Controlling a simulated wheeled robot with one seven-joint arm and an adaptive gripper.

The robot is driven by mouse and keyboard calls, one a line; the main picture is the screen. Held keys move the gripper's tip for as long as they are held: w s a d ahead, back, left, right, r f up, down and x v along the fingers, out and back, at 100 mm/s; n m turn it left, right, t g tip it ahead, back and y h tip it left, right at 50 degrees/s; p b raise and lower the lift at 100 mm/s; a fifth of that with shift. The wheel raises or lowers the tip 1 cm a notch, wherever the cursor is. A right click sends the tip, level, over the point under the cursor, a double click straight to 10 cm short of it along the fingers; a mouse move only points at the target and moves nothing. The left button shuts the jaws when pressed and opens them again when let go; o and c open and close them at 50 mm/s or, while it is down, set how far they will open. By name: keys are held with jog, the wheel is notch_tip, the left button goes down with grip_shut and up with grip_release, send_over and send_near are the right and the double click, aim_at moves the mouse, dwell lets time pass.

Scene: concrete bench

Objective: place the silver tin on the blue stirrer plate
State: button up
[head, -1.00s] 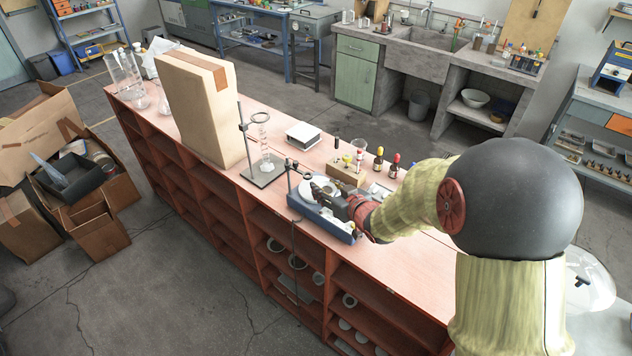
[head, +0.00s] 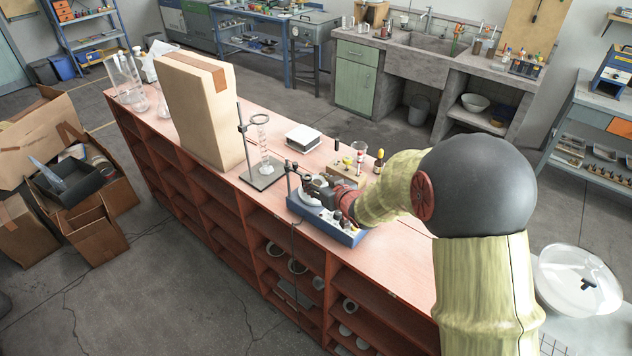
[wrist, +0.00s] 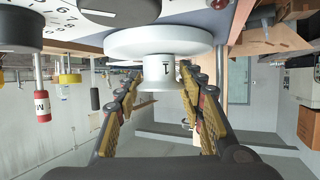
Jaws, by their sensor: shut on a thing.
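The blue stirrer plate (head: 343,236) stands on the red bench and has a round white top. In the wrist view, which looks upside down, its white disc (wrist: 158,42) fills the top middle. The silver tin (wrist: 160,76), a small pale cylinder with a dark mark, is between my fingertips and against or very close to the disc; I cannot tell whether it touches. My gripper (wrist: 165,82) is shut on the tin. In the head view my gripper (head: 320,185) is over the stirrer's top and hides the tin.
A glass cylinder on a stand (head: 262,170) and a white-topped box (head: 303,137) are behind the stirrer. A wooden block (head: 345,172) with small bottles stands close to my arm. A tall cardboard box (head: 195,110) is further left. The bench front right is clear.

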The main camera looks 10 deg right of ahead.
jog(key=o, duration=1.1)
jog(key=shift+f, duration=0.15)
